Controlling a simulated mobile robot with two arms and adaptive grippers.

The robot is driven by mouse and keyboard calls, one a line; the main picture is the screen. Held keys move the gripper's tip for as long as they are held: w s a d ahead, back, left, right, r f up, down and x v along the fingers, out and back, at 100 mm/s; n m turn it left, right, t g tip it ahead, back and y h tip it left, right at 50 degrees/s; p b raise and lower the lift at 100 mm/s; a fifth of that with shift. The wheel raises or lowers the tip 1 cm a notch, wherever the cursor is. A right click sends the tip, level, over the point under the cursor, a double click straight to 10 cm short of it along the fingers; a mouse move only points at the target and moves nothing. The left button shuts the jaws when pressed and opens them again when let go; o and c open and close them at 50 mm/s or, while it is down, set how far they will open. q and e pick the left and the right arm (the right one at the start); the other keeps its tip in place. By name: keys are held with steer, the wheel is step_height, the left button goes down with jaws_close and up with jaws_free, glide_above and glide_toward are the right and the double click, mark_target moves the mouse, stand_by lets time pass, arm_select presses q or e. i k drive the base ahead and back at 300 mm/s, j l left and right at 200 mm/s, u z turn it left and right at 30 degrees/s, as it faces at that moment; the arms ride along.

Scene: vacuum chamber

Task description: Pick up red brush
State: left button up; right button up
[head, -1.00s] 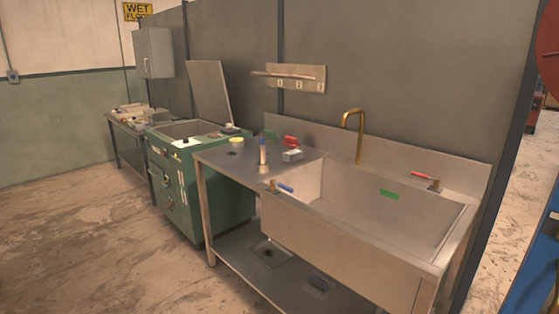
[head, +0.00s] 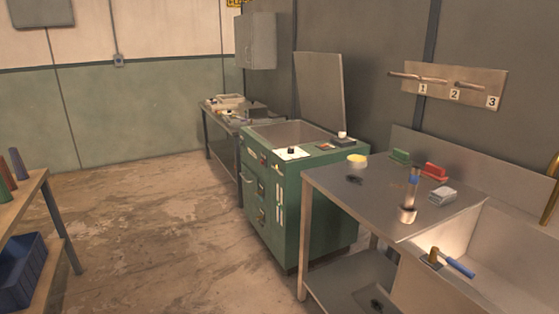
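A grey block-like item (head: 442,196) sits in front of the red brush. An upright cylinder with a blue band (head: 413,188) stands just left of that item. Neither of my grippers is in view.
A wooden table (head: 20,205) is at left; open floor lies between.

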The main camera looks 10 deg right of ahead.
mark_target(433, 174)
steer(key=i+z, duration=0.15)
steer(key=i, duration=0.35)
steer(key=i+j+z, duration=0.1)
steer(key=i, duration=0.35)
steer(key=i+j+z, duration=0.15)
steer(key=i, duration=0.35)
